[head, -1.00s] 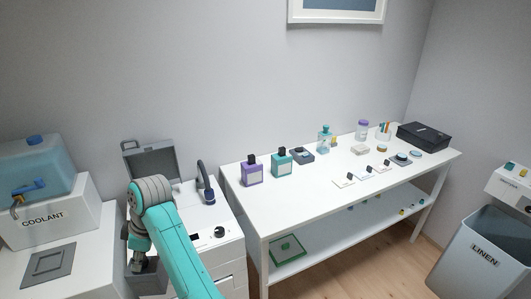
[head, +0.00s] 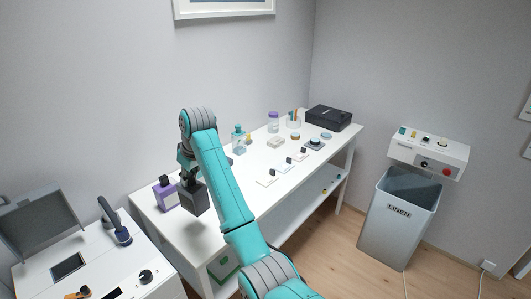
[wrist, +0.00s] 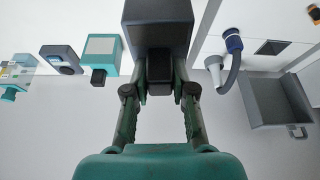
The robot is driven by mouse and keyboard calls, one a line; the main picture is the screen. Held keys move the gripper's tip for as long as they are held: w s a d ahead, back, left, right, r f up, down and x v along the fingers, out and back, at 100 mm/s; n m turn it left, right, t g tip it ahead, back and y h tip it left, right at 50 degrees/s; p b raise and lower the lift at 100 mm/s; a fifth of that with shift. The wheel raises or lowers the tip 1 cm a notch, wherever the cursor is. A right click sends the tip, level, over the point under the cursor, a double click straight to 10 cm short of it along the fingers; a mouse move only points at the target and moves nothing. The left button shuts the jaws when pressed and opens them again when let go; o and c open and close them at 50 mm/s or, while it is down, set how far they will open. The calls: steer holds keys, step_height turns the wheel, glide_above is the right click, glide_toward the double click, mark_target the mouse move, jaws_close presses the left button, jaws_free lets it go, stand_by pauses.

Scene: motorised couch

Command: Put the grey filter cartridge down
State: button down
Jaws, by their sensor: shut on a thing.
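The grey filter cartridge (head: 196,199) is a dark grey block, held upright over the near left part of the white table (head: 150,222). My gripper (head: 188,177) is shut on its narrow top. In the wrist view, the cartridge (wrist: 158,24) is at the top centre, with its neck between my fingertips (wrist: 160,76). The cartridge appears to be just above the tabletop; I cannot tell whether it touches. A dark shadow lies beside it on the table.
A white machine (head: 92,262) with a hose stands left. Small items and a black box (head: 329,118) occupy the table's far end.

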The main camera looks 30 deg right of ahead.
steer(key=w+d+m, duration=0.1)
steer(key=d, duration=0.3)
step_height(320, 180, down, 9)
steer(key=shift+w, duration=0.2)
stand_by(0.3)
steer(key=shift+a+f, duration=0.1)
steer(key=shift+f, duration=0.15)
steer(key=c, duration=1)
jaws_free()
steer(key=shift+o, duration=0.2)
steer(key=v, duration=1.2)
steer(key=shift+s+a, duration=0.2)
steer(key=shift+r, duration=0.1)
